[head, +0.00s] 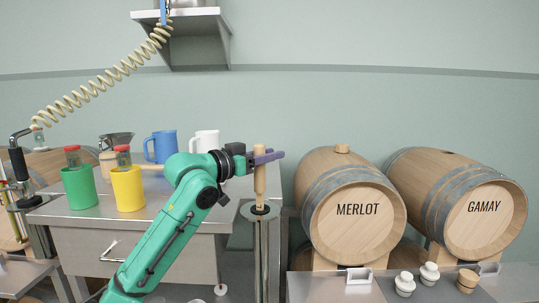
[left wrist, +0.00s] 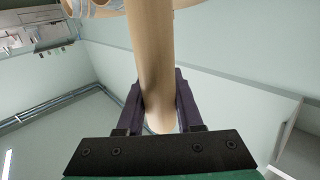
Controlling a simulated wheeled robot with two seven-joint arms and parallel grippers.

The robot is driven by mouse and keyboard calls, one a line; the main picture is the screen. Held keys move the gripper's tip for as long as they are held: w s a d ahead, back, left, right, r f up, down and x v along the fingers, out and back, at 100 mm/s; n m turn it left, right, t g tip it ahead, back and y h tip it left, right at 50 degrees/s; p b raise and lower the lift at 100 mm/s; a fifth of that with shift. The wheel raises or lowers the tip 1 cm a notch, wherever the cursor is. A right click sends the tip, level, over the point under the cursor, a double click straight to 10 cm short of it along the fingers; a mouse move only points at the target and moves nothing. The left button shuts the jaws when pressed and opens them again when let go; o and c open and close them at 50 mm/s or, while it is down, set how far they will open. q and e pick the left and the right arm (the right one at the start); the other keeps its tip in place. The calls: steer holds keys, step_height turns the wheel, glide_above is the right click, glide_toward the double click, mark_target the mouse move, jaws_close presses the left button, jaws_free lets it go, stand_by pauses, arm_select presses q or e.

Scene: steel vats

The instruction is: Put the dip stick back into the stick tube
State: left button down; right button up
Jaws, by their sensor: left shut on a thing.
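The dip stick (head: 260,182) has a pale wooden handle and stands about upright in the head view. My left gripper (head: 266,157) has purple fingers and is shut on the upper part of this handle. In the left wrist view the handle (left wrist: 155,60) runs between the two fingers (left wrist: 160,110). The handle's lower end meets a black collar on a round grey plate, which seems to be the top of the stick tube (head: 246,212). I cannot tell whether the handle is seated there or just above it. My right gripper is out of view.
A steel table (head: 90,216) on the left holds a green mug (head: 79,188), a yellow mug (head: 128,190), a blue jug (head: 162,146) and a white jug (head: 206,143). Barrels marked MERLOT (head: 350,228) and GAMAY (head: 485,222) lie at the right. Bungs stand on the bench (head: 335,290) before them.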

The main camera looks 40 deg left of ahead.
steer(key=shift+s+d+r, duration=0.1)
arm_select(q)
steer(key=shift+c, duration=2.4)
jaws_free()
steer(key=s+a+b, duration=0.2)
steer(key=s+b, duration=0.1)
steer(key=s, duration=1.1)
steer(key=shift+s+a, duration=0.2)
steer(key=shift+a, duration=0.05)
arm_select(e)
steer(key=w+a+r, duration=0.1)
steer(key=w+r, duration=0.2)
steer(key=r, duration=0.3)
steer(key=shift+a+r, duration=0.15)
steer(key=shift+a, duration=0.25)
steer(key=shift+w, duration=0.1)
